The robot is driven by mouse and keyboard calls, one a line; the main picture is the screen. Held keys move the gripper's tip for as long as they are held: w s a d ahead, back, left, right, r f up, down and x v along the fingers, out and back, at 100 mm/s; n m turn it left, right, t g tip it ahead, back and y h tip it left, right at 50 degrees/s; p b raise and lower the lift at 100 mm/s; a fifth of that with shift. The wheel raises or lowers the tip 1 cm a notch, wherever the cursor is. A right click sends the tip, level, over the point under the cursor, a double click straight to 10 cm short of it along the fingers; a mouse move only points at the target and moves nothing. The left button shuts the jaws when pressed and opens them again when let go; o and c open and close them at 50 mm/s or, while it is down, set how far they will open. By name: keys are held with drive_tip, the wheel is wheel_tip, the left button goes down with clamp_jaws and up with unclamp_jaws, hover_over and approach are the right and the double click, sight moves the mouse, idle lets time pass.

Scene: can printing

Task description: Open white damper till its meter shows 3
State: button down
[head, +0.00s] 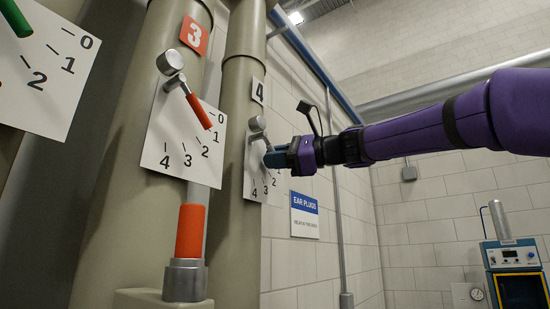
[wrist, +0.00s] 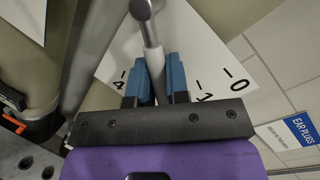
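The white damper is a pale lever on a grey pivot (head: 257,123) in front of the white number card (head: 252,165) on the pipe marked 4. My gripper (head: 278,157) is at this lever, at the card's right side. In the wrist view, the blue fingers (wrist: 162,80) are closed on either side of the white lever (wrist: 154,60). The lever points between the 1 and the 4 on the card (wrist: 195,55). The 2 and 3 are hidden there, so the exact reading is unclear. In the head view, my fingers cover the lever's tip.
On the pipe marked 3, a red damper lever (head: 199,110) points near 1. A green lever (head: 15,18) shows at the far left. An ear plugs sign (head: 304,215) hangs on the wall below my arm. A blue and yellow device (head: 513,270) stands at right.

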drive_tip(key=m, duration=0.2)
drive_tip(key=s+a+f+m+y, duration=0.1)
drive_tip(key=m, duration=0.1)
drive_tip(key=shift+s+f+t, duration=0.15)
drive_tip(key=shift+t, duration=0.25)
drive_tip(key=c, duration=1.1)
unclamp_jaws()
drive_tip(key=shift+d, duration=0.1)
drive_tip(key=v, duration=1)
drive_tip(key=shift+d, duration=0.35)
drive_tip(key=shift+s+f, duration=0.1)
drive_tip(key=shift+s, duration=0.05)
